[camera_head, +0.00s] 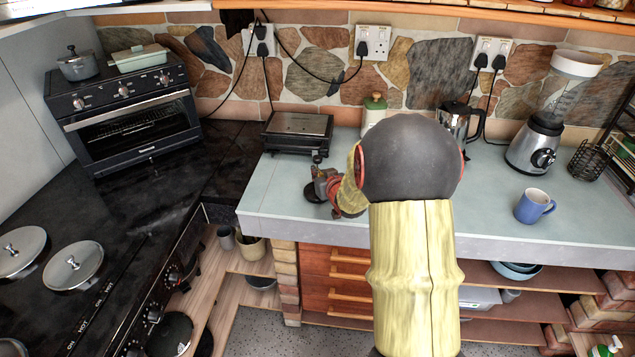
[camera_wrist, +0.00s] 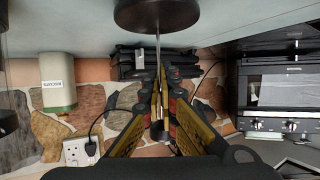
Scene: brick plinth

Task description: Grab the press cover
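The press cover is a dark round disc (camera_wrist: 165,14) with a thin metal rod (camera_wrist: 158,46). In the wrist view, the disc is at the top by the counter and the rod runs down toward my fingertips. In the head view, the dark disc (camera_head: 314,193) lies on the pale counter just left of my gripper (camera_head: 328,187). In the wrist view, the fingers of my gripper (camera_wrist: 162,80) are close together at the rod's end. I cannot tell whether they grip it; the rod's end is partly hidden between them.
A black grill (camera_head: 298,130) stands behind my gripper. A glass press jug (camera_head: 460,122), a blue mug (camera_head: 534,206) and a blender (camera_head: 537,142) stand to the right. A green-lidded canister (camera_head: 374,108) is at the wall. The counter's front edge (camera_head: 262,226) is close to my gripper.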

